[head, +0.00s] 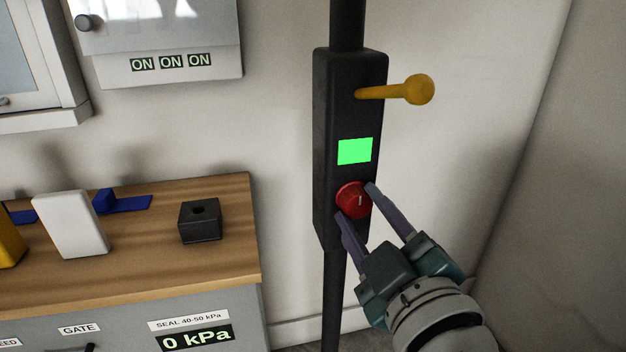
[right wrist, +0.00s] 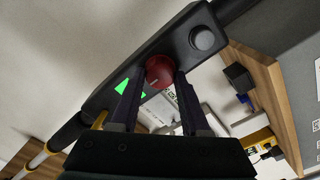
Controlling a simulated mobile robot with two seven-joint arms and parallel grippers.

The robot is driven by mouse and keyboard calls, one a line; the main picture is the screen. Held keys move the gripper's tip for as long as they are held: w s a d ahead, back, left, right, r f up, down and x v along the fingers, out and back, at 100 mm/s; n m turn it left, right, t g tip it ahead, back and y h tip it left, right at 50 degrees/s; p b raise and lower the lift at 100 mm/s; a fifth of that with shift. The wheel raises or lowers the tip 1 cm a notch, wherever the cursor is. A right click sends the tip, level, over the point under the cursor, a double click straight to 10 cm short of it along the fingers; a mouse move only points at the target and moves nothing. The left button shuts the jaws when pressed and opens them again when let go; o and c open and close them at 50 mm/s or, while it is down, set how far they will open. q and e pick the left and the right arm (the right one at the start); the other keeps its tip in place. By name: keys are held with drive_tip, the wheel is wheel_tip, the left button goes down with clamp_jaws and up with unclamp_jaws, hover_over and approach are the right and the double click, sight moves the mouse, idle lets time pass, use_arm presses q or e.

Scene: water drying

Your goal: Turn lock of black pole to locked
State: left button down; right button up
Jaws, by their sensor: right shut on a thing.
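The black pole (head: 347,20) stands upright with a black box (head: 328,120) on it. The box carries a yellow lever (head: 395,90) sticking out to the right, a lit green panel (head: 355,151) and a round red knob (head: 352,201) below it, the likely lock, with a short pale mark. My right gripper (head: 358,203) is shut on the red knob, one finger on each side. In the right wrist view the knob (right wrist: 160,71) sits between my fingertips, and a grey round button (right wrist: 203,39) shows on the box's end. My left gripper is not in view.
A wooden-topped cabinet (head: 150,285) stands left of the pole, with a small black block (head: 200,221), a white block (head: 72,224) and blue parts on it. A wall panel (head: 165,62) reads ON ON ON. The wall right of the pole is bare.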

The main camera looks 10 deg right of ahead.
clamp_jaws()
drive_tip(key=shift+m, duration=0.4)
drive_tip(key=m+p, duration=0.1)
drive_tip(key=m, duration=0.1)
drive_tip(key=shift+m, duration=0.4)
drive_tip(key=m+p, duration=0.1)
drive_tip(key=m, duration=0.3)
drive_tip(key=shift+m, duration=0.3)
drive_tip(key=m, duration=0.5)
drive_tip(key=shift+d, duration=0.1)
drive_tip(key=m, duration=0.4)
drive_tip(key=shift+m, duration=0.3)
